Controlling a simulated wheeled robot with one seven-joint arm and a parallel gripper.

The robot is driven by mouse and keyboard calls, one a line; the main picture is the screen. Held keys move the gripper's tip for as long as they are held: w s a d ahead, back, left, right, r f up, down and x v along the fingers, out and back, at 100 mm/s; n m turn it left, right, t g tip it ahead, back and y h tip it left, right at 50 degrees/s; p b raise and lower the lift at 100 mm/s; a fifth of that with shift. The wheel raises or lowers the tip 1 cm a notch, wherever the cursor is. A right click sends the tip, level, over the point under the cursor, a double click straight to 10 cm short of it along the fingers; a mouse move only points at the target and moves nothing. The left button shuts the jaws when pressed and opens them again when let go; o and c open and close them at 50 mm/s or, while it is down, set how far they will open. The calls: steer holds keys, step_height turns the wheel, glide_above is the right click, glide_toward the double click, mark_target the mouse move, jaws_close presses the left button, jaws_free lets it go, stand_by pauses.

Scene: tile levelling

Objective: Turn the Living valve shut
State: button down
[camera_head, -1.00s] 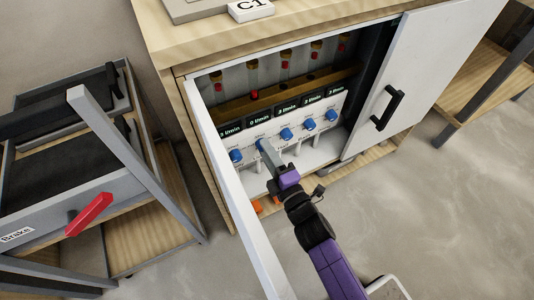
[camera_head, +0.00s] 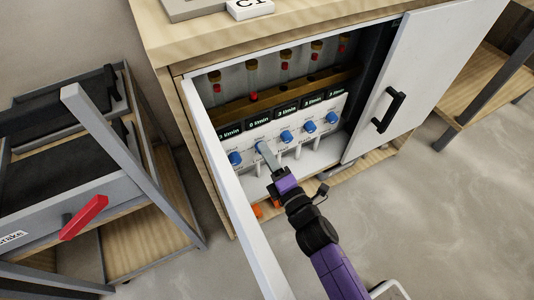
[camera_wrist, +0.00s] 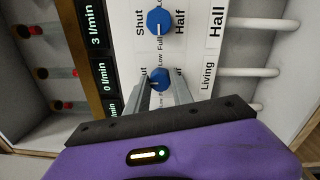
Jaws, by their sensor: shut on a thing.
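The Living valve is a blue knob (camera_wrist: 159,77) on a white panel, beside the printed word "Living" in the wrist view. In the head view this knob (camera_head: 261,146) is second from the left in the row. My gripper (camera_wrist: 161,84) is shut on it, with one finger on each side; it also shows in the head view (camera_head: 265,150). The knob is partly hidden by the fingers, and I cannot read its pointer. The display (camera_wrist: 106,76) in line with it reads 0 l/min. The red float (camera_head: 253,96) in its tube sits low.
The Hall knob (camera_wrist: 159,21) is the neighbour, with its display at 3 l/min. Other blue knobs (camera_head: 286,136) stand close by. The open left door (camera_head: 236,190) is near my arm; the right door (camera_head: 395,85) is open too. A grey trolley with a red handle (camera_head: 84,217) stands left.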

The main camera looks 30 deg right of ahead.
steer(key=c, duration=1.1)
jaws_free()
steer(key=shift+s, duration=0.15)
steer(key=s+p, duration=0.1)
steer(key=s, duration=0.6)
steer(key=shift+s+f, duration=0.2)
steer(key=shift+s, duration=0.1)
